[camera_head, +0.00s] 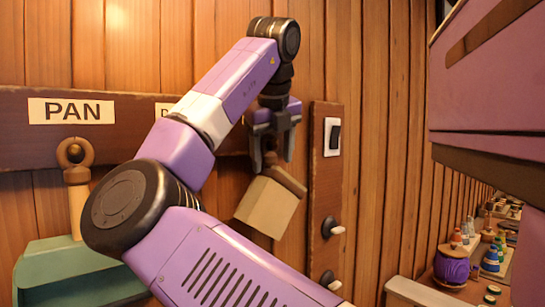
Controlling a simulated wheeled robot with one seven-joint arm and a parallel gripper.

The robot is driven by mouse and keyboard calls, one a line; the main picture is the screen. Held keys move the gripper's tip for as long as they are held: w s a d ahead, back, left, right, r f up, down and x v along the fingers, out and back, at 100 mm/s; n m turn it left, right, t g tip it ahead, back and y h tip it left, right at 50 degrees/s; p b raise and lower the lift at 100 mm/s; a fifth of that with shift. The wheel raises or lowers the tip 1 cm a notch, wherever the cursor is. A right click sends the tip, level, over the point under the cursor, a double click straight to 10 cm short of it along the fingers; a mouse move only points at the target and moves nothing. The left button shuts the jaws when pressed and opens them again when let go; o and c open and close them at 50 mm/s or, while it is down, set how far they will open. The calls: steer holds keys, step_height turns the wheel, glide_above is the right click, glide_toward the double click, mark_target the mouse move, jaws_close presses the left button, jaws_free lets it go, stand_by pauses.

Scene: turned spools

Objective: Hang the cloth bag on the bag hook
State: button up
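A tan, boxy thing (268,208), which may be the cloth bag, is tilted in front of the plank wall, with a dark brown bar (288,180) at its top. My gripper (272,158) points down just above it, its two fingers apart on either side of the bar's upper end. Whether the fingers grip the bar or stand around it is not clear. A second label (165,108) right of the PAN label is mostly hidden by my arm, so its word cannot be read. No bag hook is clearly visible; my arm covers that part of the rail.
A green dustpan (75,270) hangs from a round peg (75,152) under the PAN label (71,111). Right of my gripper, a brown board (325,180) carries a switch (332,137) and protruding knobs (332,228). A purple pot (452,267) and bottles stand far right.

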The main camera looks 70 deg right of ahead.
steer(key=v, duration=0.7)
steer(key=shift+a+r+b, duration=0.15)
steer(key=shift+r+b, duration=0.2)
steer(key=shift+b, duration=0.1)
